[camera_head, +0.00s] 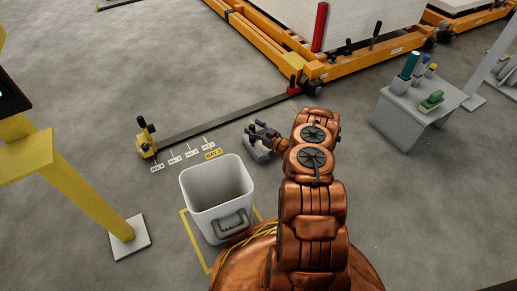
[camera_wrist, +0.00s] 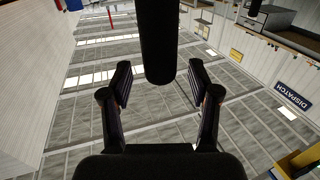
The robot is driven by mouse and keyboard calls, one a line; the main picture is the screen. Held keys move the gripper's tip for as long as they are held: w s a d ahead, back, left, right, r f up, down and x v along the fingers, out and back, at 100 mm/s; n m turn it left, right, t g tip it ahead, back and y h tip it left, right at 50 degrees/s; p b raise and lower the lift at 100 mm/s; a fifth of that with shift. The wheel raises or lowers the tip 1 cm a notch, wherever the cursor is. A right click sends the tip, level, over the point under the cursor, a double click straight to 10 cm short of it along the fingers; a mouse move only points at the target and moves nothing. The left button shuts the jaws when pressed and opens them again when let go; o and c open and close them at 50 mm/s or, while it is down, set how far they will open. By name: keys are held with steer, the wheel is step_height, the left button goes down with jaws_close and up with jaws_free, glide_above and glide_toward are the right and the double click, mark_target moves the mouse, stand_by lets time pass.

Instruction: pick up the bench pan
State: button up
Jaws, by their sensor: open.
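The grey bench (camera_head: 420,104) stands at the right in the head view. A small green piece (camera_head: 431,101) lies on its top and may be the bench pan, but I cannot tell its shape for sure. My gripper (camera_head: 259,133) is left of my copper arm in the head view, well away from the bench. In the wrist view my gripper (camera_wrist: 160,85) has its two dark fingers spread wide, with nothing held between them.
Upright cylinders (camera_head: 409,65) stand on the bench's back edge. A white bin (camera_head: 218,199) is on the floor left of my arm. A grey piece (camera_head: 262,150) is below my gripper. A yellow post (camera_head: 85,185) stands left. Floor between arm and bench is clear.

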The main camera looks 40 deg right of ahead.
steer(key=shift+x, duration=0.8)
jaws_close()
